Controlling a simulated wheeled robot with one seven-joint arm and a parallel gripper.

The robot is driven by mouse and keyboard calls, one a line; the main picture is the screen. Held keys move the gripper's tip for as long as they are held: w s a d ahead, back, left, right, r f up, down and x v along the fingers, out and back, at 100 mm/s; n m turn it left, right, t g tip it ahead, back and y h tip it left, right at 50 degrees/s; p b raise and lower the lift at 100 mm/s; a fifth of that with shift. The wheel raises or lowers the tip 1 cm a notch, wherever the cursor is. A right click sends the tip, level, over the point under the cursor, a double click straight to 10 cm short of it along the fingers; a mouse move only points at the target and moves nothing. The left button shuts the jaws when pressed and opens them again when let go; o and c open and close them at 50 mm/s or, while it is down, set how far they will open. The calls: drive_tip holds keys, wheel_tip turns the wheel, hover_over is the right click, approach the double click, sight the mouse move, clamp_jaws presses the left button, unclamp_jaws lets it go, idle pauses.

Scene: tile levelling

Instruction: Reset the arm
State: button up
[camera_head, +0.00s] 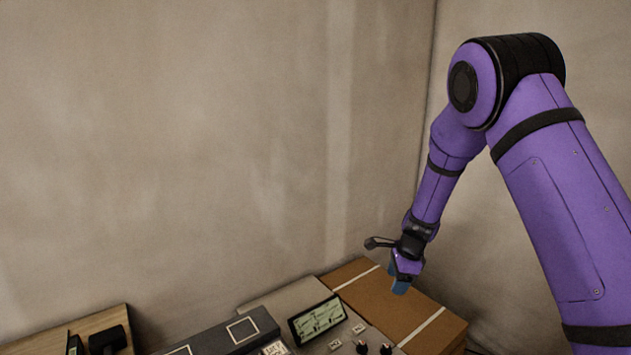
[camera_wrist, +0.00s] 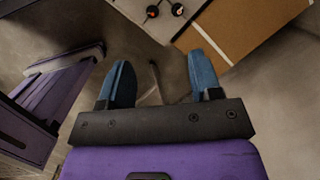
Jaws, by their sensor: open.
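My purple arm reaches down from the upper right in the head view. My gripper (camera_head: 401,283) hangs at its end, in front of or over the brown board with white lines (camera_head: 385,303); the exact gap cannot be told. The brown board (camera_wrist: 235,25) lies beyond the fingers at the upper right.
In the head view a device with a lit screen (camera_head: 318,320) and small knobs (camera_head: 374,348) stands left of the board. A dark grey block (camera_head: 215,335) lies further left. A wooden surface (camera_head: 85,328) with black items is at the lower left. Bare walls rise behind.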

drive_tip(key=s+d+r+n+t, duration=0.15)
drive_tip(key=s+r+n, duration=0.4)
drive_tip(key=r, duration=0.75)
drive_tip(key=s+d+r+n, duration=0.25)
drive_tip(key=s+r, duration=0.55)
drive_tip(key=r, duration=0.4)
drive_tip(key=s+d+r+n+t+h, duration=0.1)
drive_tip(key=s+r+n, duration=0.3)
drive_tip(key=s, duration=0.8)
drive_tip(key=s+d+r+n+t+h, duration=0.1)
drive_tip(key=s+d+r+n, duration=0.2)
drive_tip(key=s, duration=0.9)
drive_tip(key=r+n, duration=0.2)
drive_tip(key=n, duration=0.1)
drive_tip(key=shift+s+d, duration=0.2)
drive_tip(key=shift+s, duration=0.15)
drive_tip(key=shift+t, duration=0.25)
